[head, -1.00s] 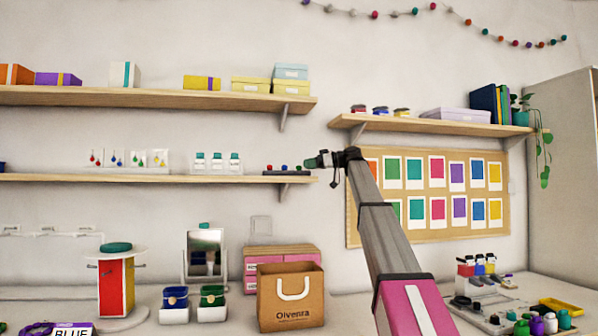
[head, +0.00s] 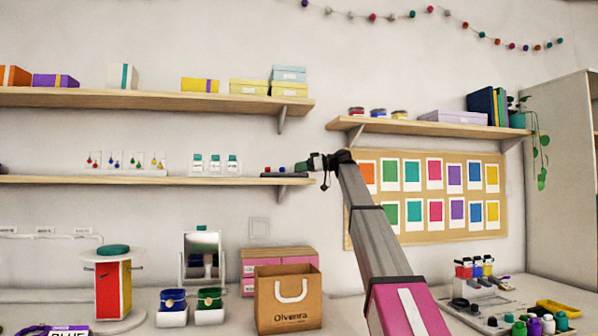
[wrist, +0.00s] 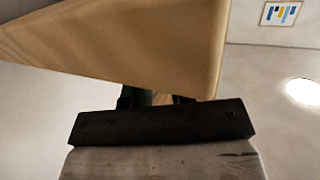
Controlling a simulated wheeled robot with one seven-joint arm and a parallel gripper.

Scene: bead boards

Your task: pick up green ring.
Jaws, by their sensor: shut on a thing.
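A dark ring stand (head: 280,174) sits at the right end of the lower left shelf, with small red and blue rings on it. My gripper (head: 300,166) reaches in from the right at the stand's right end. It is shut on the green ring, which is too small and too close to the green-tinted fingertips to make out separately. In the wrist view my gripper (wrist: 155,98) shows dark fingers partly hidden behind the black bar, close to the wooden shelf. The ring is hidden there.
The lower left shelf (head: 150,181) ends just below my gripper, with its bracket under it. The right shelf (head: 420,128) and a pinboard (head: 430,232) are near my arm.

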